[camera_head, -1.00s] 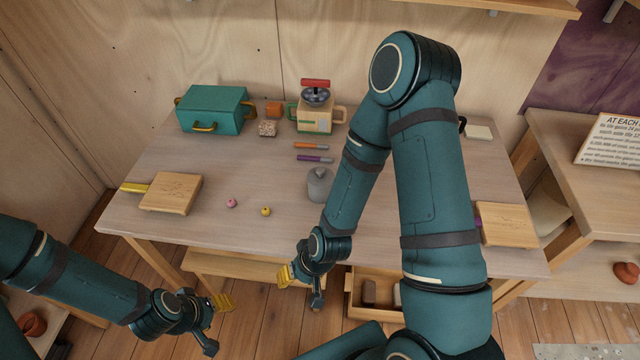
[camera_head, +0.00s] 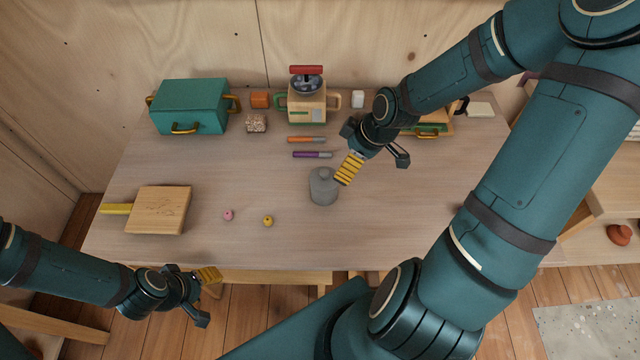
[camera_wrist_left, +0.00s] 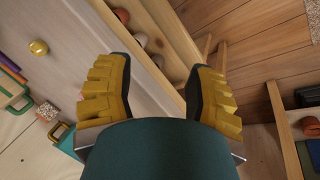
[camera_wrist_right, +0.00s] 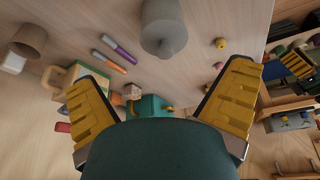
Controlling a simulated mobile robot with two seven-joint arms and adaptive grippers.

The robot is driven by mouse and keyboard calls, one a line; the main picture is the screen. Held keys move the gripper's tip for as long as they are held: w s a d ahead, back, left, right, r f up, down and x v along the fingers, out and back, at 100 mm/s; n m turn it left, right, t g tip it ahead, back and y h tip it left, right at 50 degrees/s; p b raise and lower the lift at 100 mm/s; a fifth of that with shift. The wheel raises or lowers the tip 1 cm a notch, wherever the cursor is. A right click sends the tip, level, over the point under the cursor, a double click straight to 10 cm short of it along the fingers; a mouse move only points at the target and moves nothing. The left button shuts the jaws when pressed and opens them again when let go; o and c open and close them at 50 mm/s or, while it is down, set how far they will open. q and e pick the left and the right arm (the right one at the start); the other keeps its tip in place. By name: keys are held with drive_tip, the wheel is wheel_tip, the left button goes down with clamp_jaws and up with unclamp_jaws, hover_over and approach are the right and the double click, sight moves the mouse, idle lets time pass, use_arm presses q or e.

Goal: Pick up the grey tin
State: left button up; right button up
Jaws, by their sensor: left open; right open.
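The grey tin (camera_head: 323,187) stands upright on the table, a little right of its middle in the head view. It also shows at the top of the right wrist view (camera_wrist_right: 163,27), beyond the fingertips. My right gripper (camera_head: 372,168) is open and empty above the table, just right of the tin, with a yellow finger pad close to the tin's side in the picture. Whether they touch cannot be told. My left gripper (camera_head: 203,296) is open and empty in front of the table's front edge, at the lower left.
An orange marker (camera_head: 307,139) and a purple marker (camera_head: 312,155) lie behind the tin. A pink bead (camera_head: 228,215) and a yellow bead (camera_head: 268,221) lie to its left. A teal case (camera_head: 190,106) and a beige machine (camera_head: 307,103) stand behind.

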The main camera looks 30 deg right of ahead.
sight(327, 179)
drive_tip(key=b+x, duration=0.4)
drive_tip(key=x, duration=0.4)
drive_tip(key=shift+a+f+b, duration=0.1)
drive_tip(key=shift+b, duration=0.3)
drive_tip(key=shift+a+b+x, duration=0.15)
drive_tip(key=shift+b+x, duration=0.7)
drive_tip(key=shift+x, duration=0.45)
drive_tip(key=shift+a+b+x, duration=0.2)
drive_tip(key=shift+b+x, duration=0.6)
drive_tip(key=shift+x, duration=0.55)
use_arm(q)
wheel_tip(327, 179, down, 8)
drive_tip(key=s, duration=0.1)
drive_tip(key=shift+s+d+f, duration=0.15)
drive_tip(key=shift+f, duration=0.1)
use_arm(e)
drive_tip(key=shift+w+r, duration=0.15)
drive_tip(key=shift+r, duration=0.05)
drive_tip(key=c, duration=1)
